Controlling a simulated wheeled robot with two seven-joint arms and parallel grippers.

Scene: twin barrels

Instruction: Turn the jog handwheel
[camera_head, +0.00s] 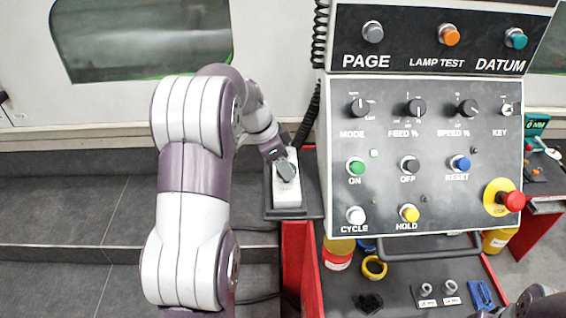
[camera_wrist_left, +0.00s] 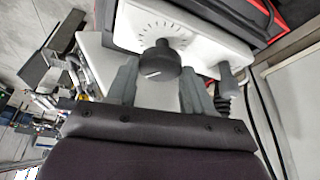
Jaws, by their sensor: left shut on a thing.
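The jog handwheel is a black round knob with a white line (camera_wrist_left: 158,62) on a white box with tick marks around it, in the left wrist view. The white box (camera_head: 288,193) also shows in the head view, in a dark bracket left of the control panel. My left gripper (camera_wrist_left: 158,75) has a grey finger on each side of the knob and is shut on it. In the head view the left gripper (camera_head: 285,168) is over the box and hides the knob. My right gripper is not in view; only a bit of my right arm shows at bottom right.
The large control panel (camera_head: 425,150) with buttons and dials stands close on the right. A red stop button (camera_head: 514,201) sticks out at its right edge. A coiled black cable (camera_head: 320,35) hangs behind the left gripper. The floor at left is clear.

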